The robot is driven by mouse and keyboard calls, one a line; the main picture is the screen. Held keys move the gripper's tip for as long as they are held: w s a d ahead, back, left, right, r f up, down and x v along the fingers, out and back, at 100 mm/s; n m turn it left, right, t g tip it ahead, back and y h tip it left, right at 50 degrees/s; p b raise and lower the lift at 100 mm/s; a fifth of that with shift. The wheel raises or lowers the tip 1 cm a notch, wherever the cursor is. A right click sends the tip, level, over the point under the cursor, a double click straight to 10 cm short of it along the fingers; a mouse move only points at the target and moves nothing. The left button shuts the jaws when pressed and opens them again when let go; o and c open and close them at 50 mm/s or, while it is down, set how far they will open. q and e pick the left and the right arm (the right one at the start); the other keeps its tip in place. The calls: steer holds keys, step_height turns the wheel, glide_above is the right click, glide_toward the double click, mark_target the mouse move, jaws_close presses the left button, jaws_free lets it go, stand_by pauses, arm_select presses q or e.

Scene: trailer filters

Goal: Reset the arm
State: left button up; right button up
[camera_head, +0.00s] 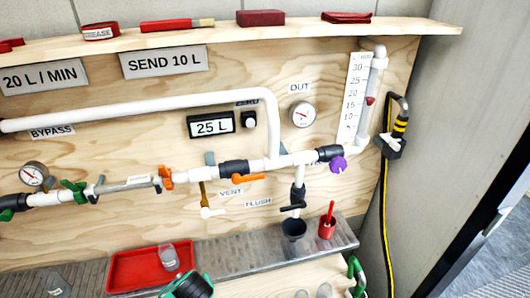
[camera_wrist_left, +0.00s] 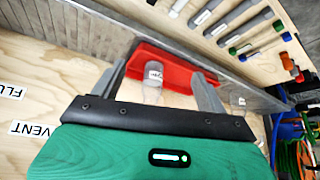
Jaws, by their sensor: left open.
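My left gripper (camera_wrist_left: 157,72) is open, its two grey fingers spread apart in the left wrist view. Its green and black body (camera_head: 190,286) shows at the bottom of the head view, over the front edge of a red tray (camera_head: 122,272). A small clear vial with a pale label (camera_head: 168,256) is in the tray. In the wrist view the vial (camera_wrist_left: 153,84) appears between the fingers, apart from both; I cannot tell its exact distance from them. The red tray (camera_wrist_left: 172,73) also shows there. My right gripper is not in view.
A plywood panel carries white pipes (camera_head: 140,109), valves, gauges and a 25 L display (camera_head: 211,126). A grey ledge (camera_head: 228,257) runs below it, with a dark cup (camera_head: 294,230) and a red cup (camera_head: 327,228). A shelf (camera_head: 225,34) is above. A yellow-black hose (camera_head: 384,220) hangs at right.

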arm_select(q)
steer(key=s+a+f+m+g+h, duration=0.1)
steer(key=s+a+f+m, duration=0.15)
steer(key=f, duration=0.75)
steer(key=s+a+f+m+g, duration=0.1)
steer(key=s+f, duration=0.3)
steer(key=f, duration=0.6)
steer(key=s+a+f+m+h, duration=0.1)
steer(key=s+f+m, duration=0.15)
steer(key=f, duration=0.75)
steer(key=s+f+m, duration=0.1)
steer(key=s+f, duration=0.4)
steer(key=s, duration=0.5)
steer(key=s+f+m+g+h, duration=0.1)
steer(key=s+f, duration=0.4)
steer(key=s, duration=0.5)
steer(key=s+f+m, duration=0.1)
steer(key=s+f, duration=0.3)
steer(key=s, duration=0.6)
steer(key=shift+a+f+m+g+h, duration=0.3)
steer(key=shift+a+f+g, duration=0.05)
steer(key=shift+f+g, duration=0.05)
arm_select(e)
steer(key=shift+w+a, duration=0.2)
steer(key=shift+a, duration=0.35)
